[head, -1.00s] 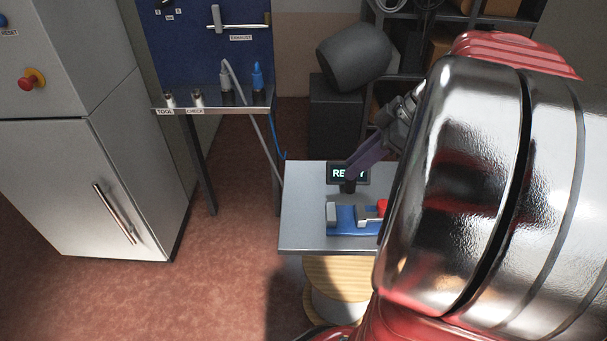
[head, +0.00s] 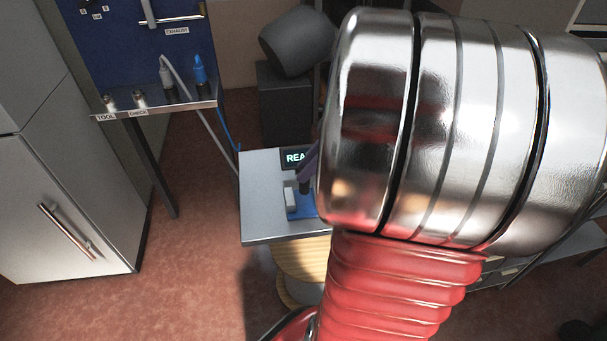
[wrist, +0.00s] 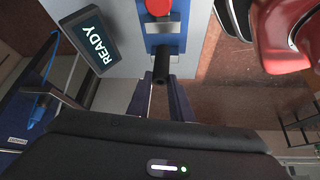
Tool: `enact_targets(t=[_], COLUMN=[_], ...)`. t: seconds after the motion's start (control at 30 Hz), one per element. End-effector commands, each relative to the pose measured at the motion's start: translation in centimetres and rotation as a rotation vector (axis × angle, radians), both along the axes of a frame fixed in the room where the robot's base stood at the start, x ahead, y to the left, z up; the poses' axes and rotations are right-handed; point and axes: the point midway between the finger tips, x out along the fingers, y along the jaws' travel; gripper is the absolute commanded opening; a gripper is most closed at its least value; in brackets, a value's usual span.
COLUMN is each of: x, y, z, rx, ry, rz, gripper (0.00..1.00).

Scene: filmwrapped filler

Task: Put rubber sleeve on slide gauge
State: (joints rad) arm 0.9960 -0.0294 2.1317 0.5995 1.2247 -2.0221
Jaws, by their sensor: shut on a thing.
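The slide gauge is a blue base with pale grey blocks and a red part. In the head view its blue base (head: 301,214) lies on the grey table, its right side hidden by my arm. In the wrist view its blue base (wrist: 151,42) and red part (wrist: 158,7) are at the top. The rubber sleeve, a short black tube (wrist: 162,64), is between my gripper's fingertips (wrist: 163,82), and my gripper is shut on it. In the head view the dark sleeve (head: 305,187) appears close to the gauge's left block; I cannot tell whether they touch.
A display reading READY (wrist: 88,42) stands on the table (head: 262,215) behind the gauge. A shelf (head: 150,106) with small tools and a grey cabinet (head: 70,215) are at left. A dark drum (head: 297,42) on a black stand is behind. Floor shows left of the table.

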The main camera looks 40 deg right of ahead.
Motion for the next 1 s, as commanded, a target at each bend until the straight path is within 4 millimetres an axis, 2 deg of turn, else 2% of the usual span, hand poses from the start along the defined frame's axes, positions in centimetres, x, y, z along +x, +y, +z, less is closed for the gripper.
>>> enact_targets(t=[0.17, 0.5, 0.87, 0.9, 1.0], x=[0.0, 0.0, 0.0, 0.0, 0.0], y=[0.0, 0.0, 0.0, 0.0, 0.0], z=[-0.1, -3.6, -3.9, -3.9, -3.9], rx=[0.0, 0.001, 0.001, 0.001, 0.0], ry=[0.0, 0.001, 0.001, 0.001, 0.0], rz=[-0.001, 0.0, 0.0, 0.001, 0.0], gripper=[0.0, 0.0, 0.0, 0.2, 0.27])
